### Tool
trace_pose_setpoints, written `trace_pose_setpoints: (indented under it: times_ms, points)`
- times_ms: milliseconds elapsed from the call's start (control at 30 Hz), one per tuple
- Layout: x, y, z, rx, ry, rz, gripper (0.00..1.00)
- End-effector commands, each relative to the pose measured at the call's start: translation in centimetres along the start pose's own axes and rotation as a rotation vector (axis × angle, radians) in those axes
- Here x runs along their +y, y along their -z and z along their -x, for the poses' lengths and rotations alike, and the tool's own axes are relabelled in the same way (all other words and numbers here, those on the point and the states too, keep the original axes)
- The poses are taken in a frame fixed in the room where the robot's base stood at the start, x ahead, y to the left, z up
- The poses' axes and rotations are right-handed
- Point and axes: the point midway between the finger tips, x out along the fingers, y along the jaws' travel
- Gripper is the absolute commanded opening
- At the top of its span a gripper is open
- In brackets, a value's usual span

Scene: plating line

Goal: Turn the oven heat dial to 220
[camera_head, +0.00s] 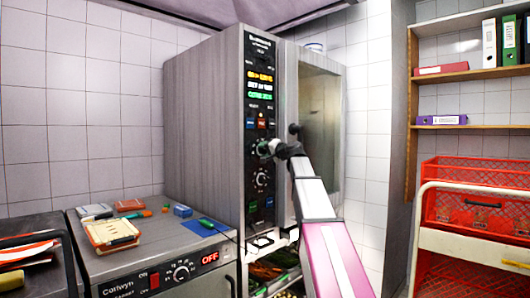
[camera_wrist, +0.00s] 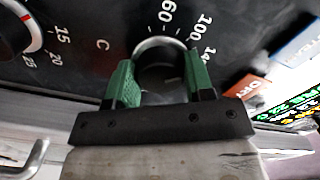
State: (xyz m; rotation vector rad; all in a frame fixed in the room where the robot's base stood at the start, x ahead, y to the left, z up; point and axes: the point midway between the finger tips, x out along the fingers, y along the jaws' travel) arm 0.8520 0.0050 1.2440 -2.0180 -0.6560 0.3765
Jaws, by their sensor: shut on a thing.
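The oven (camera_head: 205,110) is a tall grey cabinet with a black control panel (camera_head: 254,215). The heat dial (camera_wrist: 160,43) is a round knob with a silver rim, with the marks 60, 100 and part of 140 around it and a C beside it. My gripper (camera_wrist: 160,80) has its green fingers on either side of this knob, shut on it. In the head view my gripper (camera_head: 270,147) reaches the upper dial of the panel from the right and partly covers it. The dial's pointer and the 220 mark are hidden or out of view.
A second dial (camera_head: 260,179), marked 15, 20 and 25, sits below the heat dial; it also shows in the wrist view (camera_wrist: 15,32). The oven door (camera_head: 318,110) with its dark handle is right of the panel. A counter unit (camera_head: 150,265) stands left, a red crate trolley (camera_head: 480,200) right.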

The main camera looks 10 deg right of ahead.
Motion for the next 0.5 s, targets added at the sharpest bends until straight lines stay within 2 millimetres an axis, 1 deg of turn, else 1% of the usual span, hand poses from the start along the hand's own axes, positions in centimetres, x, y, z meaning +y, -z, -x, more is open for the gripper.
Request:
trace_pose_setpoints:
  times_ms: [500]
  points:
    - [-0.08, 0.05, 0.03, 0.001, -0.001, -0.49, 0.24]
